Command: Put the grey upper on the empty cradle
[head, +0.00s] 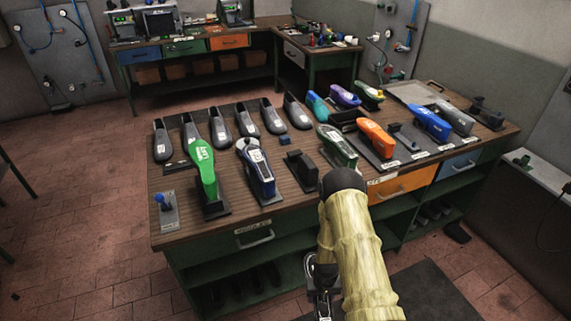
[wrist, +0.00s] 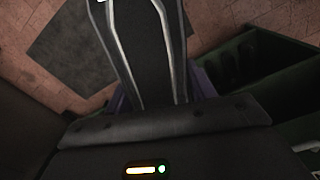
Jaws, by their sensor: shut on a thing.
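My gripper (head: 318,288) is low in the head view, in front of the workbench and below its top, partly behind my arm. It is shut on a dark shoe-shaped piece with pale grey edge lines, which appears to be the grey upper (wrist: 148,45); the wrist view shows it extending away from the jaws. The fingertips are mostly hidden. An empty black cradle (head: 300,167) stands at the front of the bench, between a navy and white upper (head: 259,172) and a dark green and white upper (head: 337,146). The held piece is apart from this cradle.
A green upper (head: 202,165) stands at the left front. Several dark lasts (head: 247,120) line the back. On the right stand orange (head: 375,137), blue (head: 430,123) and grey (head: 456,117) shoe-shaped pieces. The bench front has an orange drawer (head: 402,187) and open shelves.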

